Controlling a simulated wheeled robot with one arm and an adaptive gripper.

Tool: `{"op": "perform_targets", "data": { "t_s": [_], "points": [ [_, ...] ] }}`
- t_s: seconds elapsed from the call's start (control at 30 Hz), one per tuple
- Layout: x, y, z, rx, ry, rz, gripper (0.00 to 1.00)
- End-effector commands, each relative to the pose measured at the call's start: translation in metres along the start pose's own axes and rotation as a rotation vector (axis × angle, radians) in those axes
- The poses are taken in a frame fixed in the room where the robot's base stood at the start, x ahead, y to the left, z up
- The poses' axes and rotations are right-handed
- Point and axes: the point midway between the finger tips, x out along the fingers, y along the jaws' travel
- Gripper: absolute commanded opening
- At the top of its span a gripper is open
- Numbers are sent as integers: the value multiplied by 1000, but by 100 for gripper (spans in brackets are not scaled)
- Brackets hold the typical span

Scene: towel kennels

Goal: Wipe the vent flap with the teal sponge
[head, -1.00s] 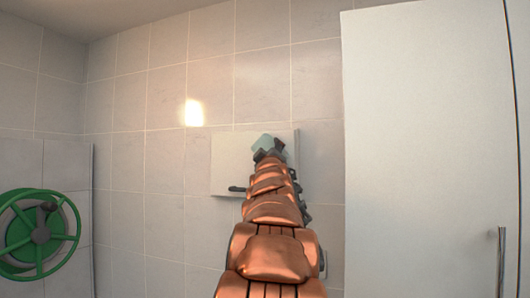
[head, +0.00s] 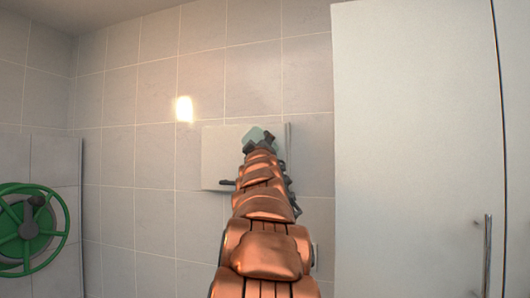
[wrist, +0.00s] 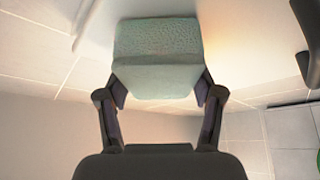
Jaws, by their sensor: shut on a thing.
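The teal sponge (wrist: 157,72) is a pale block between the fingers of my gripper (wrist: 160,92) in the wrist view. My gripper is shut on it from both sides. In the head view the sponge (head: 256,135) shows at the end of my arm, in front of the vent flap (head: 216,150). The flap is a pale, flat panel on the tiled wall with a dark handle (head: 228,182) at its lower left. My arm hides part of the flap's right side. I cannot tell whether the sponge touches the flap.
A tall white cabinet (head: 410,130) with a vertical metal handle (head: 487,255) stands close on the right. A green hose reel (head: 30,230) is at the lower left. The tiled wall (head: 150,160) between reel and flap is bare.

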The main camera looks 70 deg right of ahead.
Motion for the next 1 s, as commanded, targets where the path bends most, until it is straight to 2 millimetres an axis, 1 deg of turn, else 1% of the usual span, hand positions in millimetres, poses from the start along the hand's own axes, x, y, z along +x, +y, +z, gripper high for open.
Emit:
{"op": "perform_targets", "data": {
  "t_s": [0.03, 0.1, 0.37, 0.67, 1.0],
  "points": [
    [1, -5, 0, 0, 0, -1, 38],
    [3, -8, -2, 1, -3, -3, 38],
    [6, -14, -6, 1, -3, -3, 38],
    [12, -29, -20, 0, -2, -3, 38],
    [17, -36, -27, 1, -1, -1, 38]
  ]
}}
